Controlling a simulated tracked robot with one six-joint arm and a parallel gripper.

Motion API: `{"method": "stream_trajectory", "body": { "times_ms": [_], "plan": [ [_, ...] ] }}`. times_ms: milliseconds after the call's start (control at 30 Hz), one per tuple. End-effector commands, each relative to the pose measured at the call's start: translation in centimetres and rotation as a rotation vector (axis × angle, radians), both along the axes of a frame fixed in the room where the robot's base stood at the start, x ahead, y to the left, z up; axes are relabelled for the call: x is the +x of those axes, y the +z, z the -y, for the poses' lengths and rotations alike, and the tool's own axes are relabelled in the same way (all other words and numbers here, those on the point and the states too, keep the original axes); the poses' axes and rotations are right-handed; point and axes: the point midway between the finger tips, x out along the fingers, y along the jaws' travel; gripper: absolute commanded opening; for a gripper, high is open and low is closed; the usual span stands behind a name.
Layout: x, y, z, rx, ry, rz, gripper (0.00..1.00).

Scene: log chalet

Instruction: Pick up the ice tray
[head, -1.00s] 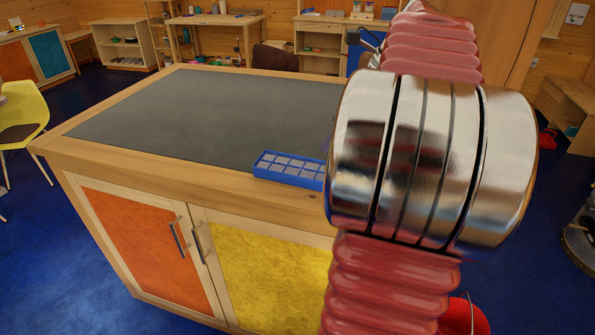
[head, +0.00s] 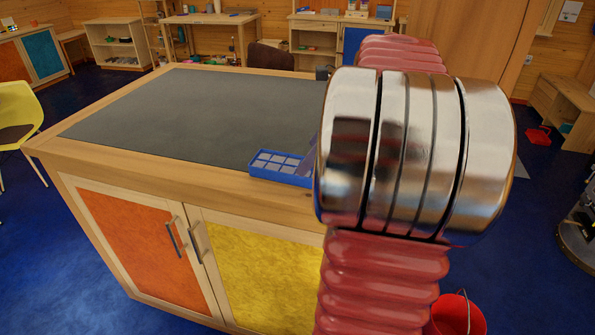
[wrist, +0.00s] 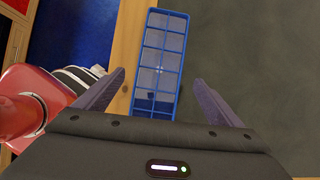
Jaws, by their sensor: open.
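The blue ice tray (head: 279,167) lies on the front edge of the cabinet top in the head view, its right part hidden behind my arm. In the wrist view the ice tray (wrist: 160,64) runs lengthwise away from my gripper, partly over the wood border and beside the grey surface. My gripper (wrist: 158,85) is open, with one purple finger on each side of the tray's near part. The fingers look apart from the tray; I cannot tell their height above it. In the head view my arm mostly hides the gripper.
The cabinet (head: 150,168) has a bare grey top and orange and yellow doors. A red bucket (head: 458,315) stands on the blue floor at the lower right. A yellow chair (head: 18,110) is at the left. Shelves and benches line the far wall.

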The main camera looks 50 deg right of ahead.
Motion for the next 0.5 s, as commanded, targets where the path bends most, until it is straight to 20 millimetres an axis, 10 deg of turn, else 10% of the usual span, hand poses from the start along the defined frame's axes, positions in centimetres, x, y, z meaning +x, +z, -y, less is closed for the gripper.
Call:
{"method": "stream_trajectory", "body": {
  "times_ms": [500],
  "plan": [
    [1.4, -2.5, -0.9, 0.002, 0.002, 0.0, 0.89]
  ]
}}
